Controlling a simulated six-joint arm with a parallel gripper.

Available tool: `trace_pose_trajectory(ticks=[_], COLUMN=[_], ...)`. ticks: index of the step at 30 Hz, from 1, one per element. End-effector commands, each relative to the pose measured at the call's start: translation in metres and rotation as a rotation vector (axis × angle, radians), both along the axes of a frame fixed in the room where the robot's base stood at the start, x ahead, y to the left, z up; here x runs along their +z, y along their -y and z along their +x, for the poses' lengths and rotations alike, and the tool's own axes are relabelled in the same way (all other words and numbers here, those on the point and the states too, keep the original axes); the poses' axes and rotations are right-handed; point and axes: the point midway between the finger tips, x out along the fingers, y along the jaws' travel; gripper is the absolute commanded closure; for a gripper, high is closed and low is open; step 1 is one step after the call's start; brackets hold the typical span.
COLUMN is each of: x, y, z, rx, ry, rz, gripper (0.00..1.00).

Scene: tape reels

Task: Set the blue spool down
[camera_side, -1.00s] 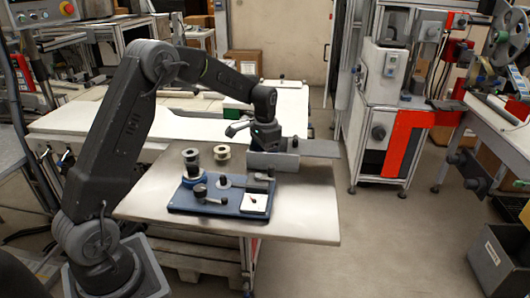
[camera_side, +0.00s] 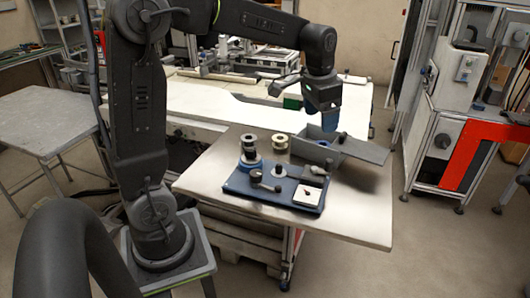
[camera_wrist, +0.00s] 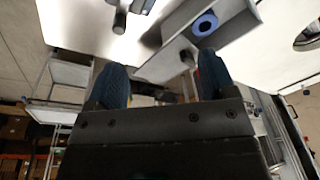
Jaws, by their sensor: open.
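The blue spool (camera_wrist: 205,24) lies in a grey tray (camera_wrist: 228,14), near one of its walls in the wrist view. In the side view, a bit of blue (camera_side: 322,143) shows inside the grey tray (camera_side: 365,149), mostly hidden by its front wall. My gripper (camera_side: 322,125) is above the tray in the side view, its blue fingers pointing down. In the wrist view my gripper (camera_wrist: 160,82) has its two fingers wide apart with nothing between them. The spool is clear of both fingers.
A blue base plate (camera_side: 245,184) with posts, a crank and a white square pad stands in front of the tray. The tabletop (camera_side: 350,222) is bare at front right.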

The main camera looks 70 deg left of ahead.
Motion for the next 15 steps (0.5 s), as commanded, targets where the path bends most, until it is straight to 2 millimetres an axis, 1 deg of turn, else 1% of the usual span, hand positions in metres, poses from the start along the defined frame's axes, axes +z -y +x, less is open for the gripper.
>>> trace_pose_trajectory(ticks=[1, 3, 5, 6, 8, 9, 12, 15], x=[0.011, 0.019, 0.023, 0.024, 0.023, 0.021, 0.013, 0.005], y=[0.015, 0.031, 0.044, 0.051, 0.062, 0.068, 0.079, 0.086], z=[-0.021, -0.048, -0.072, -0.088, -0.111, -0.126, -0.157, -0.179], rx=[0.003, 0.013, 0.023, 0.03, 0.039, 0.045, 0.058, 0.067], ry=[0.04, 0.084, 0.122, 0.149, 0.188, 0.211, 0.262, 0.302], rz=[0.003, 0.002, -0.002, -0.006, -0.013, -0.019, -0.036, -0.051], gripper=[0.23, 0.23, 0.23, 0.23, 0.23, 0.23, 0.23, 0.23])
